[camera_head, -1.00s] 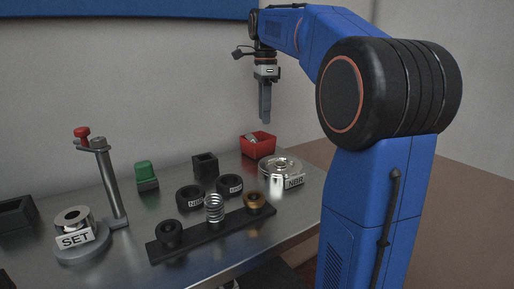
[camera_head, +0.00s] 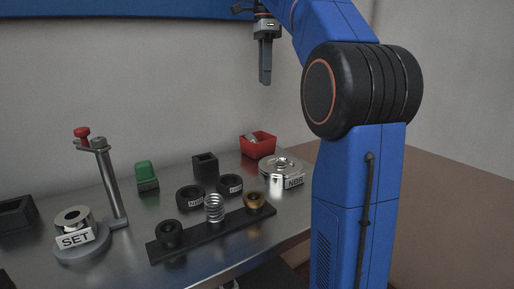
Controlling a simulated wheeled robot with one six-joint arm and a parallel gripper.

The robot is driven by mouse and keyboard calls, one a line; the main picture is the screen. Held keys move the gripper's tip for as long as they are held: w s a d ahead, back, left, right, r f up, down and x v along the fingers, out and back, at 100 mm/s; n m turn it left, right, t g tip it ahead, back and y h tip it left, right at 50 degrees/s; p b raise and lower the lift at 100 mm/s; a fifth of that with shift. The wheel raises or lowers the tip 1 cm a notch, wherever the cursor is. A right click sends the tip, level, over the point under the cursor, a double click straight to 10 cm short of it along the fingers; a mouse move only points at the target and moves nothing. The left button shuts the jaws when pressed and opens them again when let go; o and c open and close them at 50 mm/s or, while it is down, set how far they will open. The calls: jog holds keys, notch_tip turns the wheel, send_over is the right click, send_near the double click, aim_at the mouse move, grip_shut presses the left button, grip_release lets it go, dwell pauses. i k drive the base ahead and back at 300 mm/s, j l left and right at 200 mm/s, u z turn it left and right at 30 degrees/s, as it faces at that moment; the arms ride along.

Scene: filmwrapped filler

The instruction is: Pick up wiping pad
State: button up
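A small green-topped block with a dark base (camera_head: 147,176) stands on the metal bench, left of centre towards the back. It may be the wiping pad; no other thing in view is clearly a pad. My gripper (camera_head: 265,80) hangs pointing down, high above the back right of the bench and the red bin, well apart from the green block. Its fingers show as one grey bar, so the gap between them cannot be told. No object shows at its tips.
A clamp post with a red knob (camera_head: 110,180) rises left of the green block, by the SET fixture (camera_head: 76,235). A black box (camera_head: 205,165), black rings, a rack (camera_head: 214,233) with a spring, an NBR disc (camera_head: 284,172) and a red bin (camera_head: 258,145) stand to the right.

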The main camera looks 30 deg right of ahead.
aim_at(146, 179)
jog(key=k, duration=1)
